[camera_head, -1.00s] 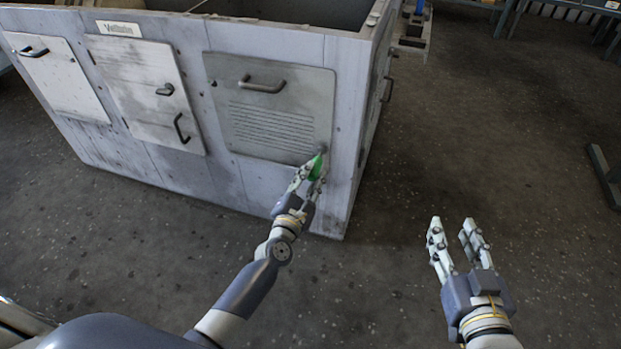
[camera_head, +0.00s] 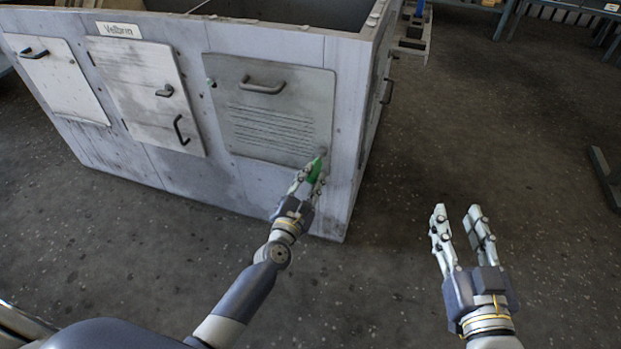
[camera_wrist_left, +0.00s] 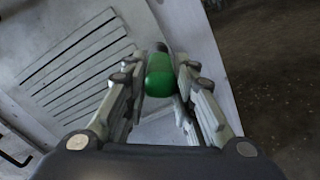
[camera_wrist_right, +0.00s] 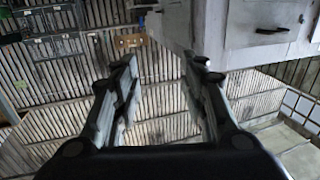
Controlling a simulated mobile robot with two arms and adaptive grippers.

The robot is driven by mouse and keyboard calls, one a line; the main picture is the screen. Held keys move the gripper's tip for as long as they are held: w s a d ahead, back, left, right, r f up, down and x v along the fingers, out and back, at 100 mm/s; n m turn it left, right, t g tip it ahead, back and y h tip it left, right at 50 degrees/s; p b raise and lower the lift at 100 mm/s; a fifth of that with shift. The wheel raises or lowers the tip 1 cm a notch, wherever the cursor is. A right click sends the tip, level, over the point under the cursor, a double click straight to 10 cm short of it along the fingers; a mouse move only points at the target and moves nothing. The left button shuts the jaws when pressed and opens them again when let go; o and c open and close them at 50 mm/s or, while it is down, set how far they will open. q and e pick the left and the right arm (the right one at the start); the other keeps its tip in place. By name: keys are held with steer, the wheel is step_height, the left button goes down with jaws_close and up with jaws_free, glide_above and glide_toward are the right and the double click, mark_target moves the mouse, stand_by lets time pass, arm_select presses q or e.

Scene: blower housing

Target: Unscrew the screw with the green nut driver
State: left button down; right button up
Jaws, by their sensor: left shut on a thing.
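The green nut driver (camera_head: 315,171) is in my left gripper (camera_head: 307,180), at the lower right corner of the louvred panel (camera_head: 272,112) on the housing (camera_head: 343,130). In the left wrist view its green handle (camera_wrist_left: 160,76) lies between the two fingers of my left gripper (camera_wrist_left: 166,90), which are shut on it. A dark tip shows past the handle, close to the panel's edge. The screw cannot be made out; the tool hides that spot. My right gripper (camera_head: 459,228) is open and empty over the floor to the right; it also shows in the right wrist view (camera_wrist_right: 165,85).
The housing has two more handled panels (camera_head: 148,92) to the left and an open top. Dark floor (camera_head: 420,150) lies clear around my right gripper. Benches stand at the back right, and a dark metal stand foot (camera_head: 604,175) is at the right edge.

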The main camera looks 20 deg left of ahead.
arm_select(q)
steer(key=shift+s, duration=1.65)
steer(key=s, duration=0.9)
steer(key=shift+s+a, duration=0.2)
arm_select(e)
steer(key=shift+f, duration=0.2)
